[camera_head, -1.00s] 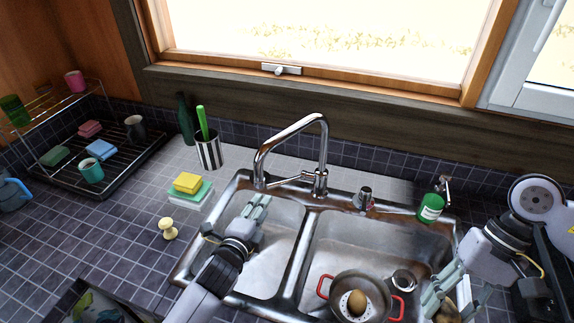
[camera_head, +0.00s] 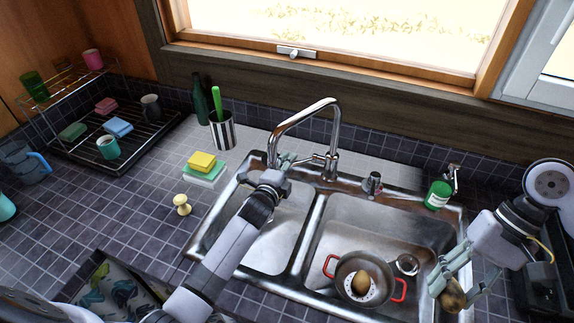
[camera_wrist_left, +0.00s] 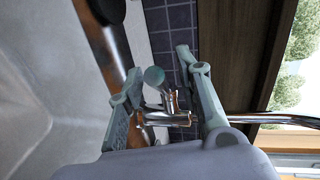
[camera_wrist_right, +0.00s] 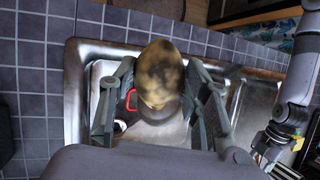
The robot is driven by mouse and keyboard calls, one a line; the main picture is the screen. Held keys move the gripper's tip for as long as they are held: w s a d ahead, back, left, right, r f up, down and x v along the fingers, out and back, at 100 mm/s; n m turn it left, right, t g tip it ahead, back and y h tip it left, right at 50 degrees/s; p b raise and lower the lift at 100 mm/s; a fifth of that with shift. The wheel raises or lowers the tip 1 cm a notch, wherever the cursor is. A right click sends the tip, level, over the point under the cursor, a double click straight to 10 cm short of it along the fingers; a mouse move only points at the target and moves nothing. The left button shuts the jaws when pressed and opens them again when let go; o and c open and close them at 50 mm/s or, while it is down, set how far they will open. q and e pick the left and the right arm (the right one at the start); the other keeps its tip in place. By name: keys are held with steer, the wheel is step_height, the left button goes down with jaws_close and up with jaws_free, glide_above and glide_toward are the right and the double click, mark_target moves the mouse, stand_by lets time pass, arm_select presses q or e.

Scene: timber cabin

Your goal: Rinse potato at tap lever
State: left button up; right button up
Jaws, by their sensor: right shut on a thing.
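The chrome tap (camera_head: 336,115) stands behind the double sink (camera_head: 310,215), its lever (camera_head: 314,157) pointing left. My left gripper (camera_head: 287,159) is at the end of the lever. In the left wrist view its fingers (camera_wrist_left: 163,90) are open, with the lever (camera_wrist_left: 154,76) between them; contact is not clear. My right gripper (camera_head: 460,283) is shut on a brown, dark-spotted potato (camera_head: 453,298) near the sink's right rim. The potato (camera_wrist_right: 160,75) fills the space between the fingers in the right wrist view.
A green soap bottle (camera_head: 437,195) is at the back right rim. Sponges (camera_head: 202,163), a utensil cup (camera_head: 222,130) and a dish rack (camera_head: 75,165) are left.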

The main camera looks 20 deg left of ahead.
arm_select(q)
steer(key=shift+w+f, duration=0.1)
steer(key=shift+w, duration=0.05)
steer(key=shift+c, duration=0.4)
jaws_close()
stand_by(0.5)
